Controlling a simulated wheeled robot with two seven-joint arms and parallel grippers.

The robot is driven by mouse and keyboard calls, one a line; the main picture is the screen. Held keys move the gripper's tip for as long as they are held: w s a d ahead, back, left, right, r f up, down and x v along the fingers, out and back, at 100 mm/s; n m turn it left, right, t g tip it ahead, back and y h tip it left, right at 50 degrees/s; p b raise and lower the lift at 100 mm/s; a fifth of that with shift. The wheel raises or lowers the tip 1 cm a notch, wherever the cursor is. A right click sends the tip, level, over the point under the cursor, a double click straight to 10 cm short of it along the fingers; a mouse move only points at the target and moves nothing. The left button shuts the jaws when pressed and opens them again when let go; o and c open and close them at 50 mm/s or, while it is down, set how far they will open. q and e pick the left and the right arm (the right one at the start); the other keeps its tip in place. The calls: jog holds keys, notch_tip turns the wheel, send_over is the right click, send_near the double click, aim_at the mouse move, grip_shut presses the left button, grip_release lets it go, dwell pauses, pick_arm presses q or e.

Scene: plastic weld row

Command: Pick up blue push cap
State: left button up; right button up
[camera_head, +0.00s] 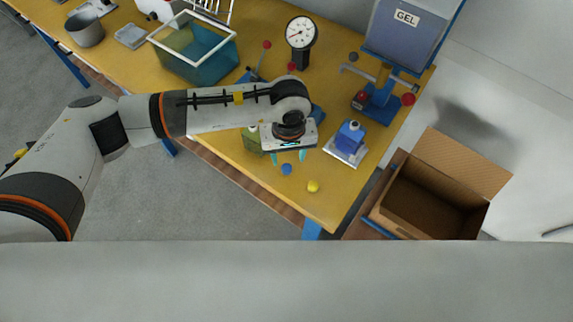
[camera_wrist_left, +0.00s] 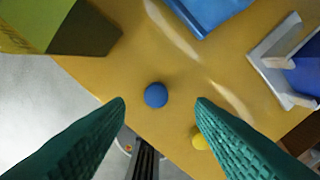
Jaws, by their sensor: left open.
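The blue push cap (camera_head: 286,169) is a small round piece on the yellow table, near its front edge. It also shows in the left wrist view (camera_wrist_left: 156,95), ahead of and between the fingers. My left gripper (camera_head: 288,157) is open above the table, just behind the cap in the head view. Its two teal fingers (camera_wrist_left: 160,125) are apart with nothing between their tips. A small yellow cap (camera_head: 313,187) lies to the right of the blue one, and in the left wrist view the right finger partly covers it. My right gripper is not in view.
A green block (camera_head: 251,140) stands left of the gripper. A blue bottle on a white stand (camera_head: 347,143) is to the right. An open cardboard box (camera_head: 430,195) is beyond the table's right end. A gauge (camera_head: 301,36) and a GEL dispenser (camera_head: 410,35) stand farther back.

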aim_at(287, 167)
pick_arm(q)
jog(key=f, duration=0.1)
jog(key=f+p, duration=0.1)
jog(key=f, duration=0.1)
jog(key=shift+s+a+f, duration=0.1)
jog(key=shift+a+f, duration=0.15)
jog(key=shift+f, duration=0.6)
jog(key=c, duration=1.1)
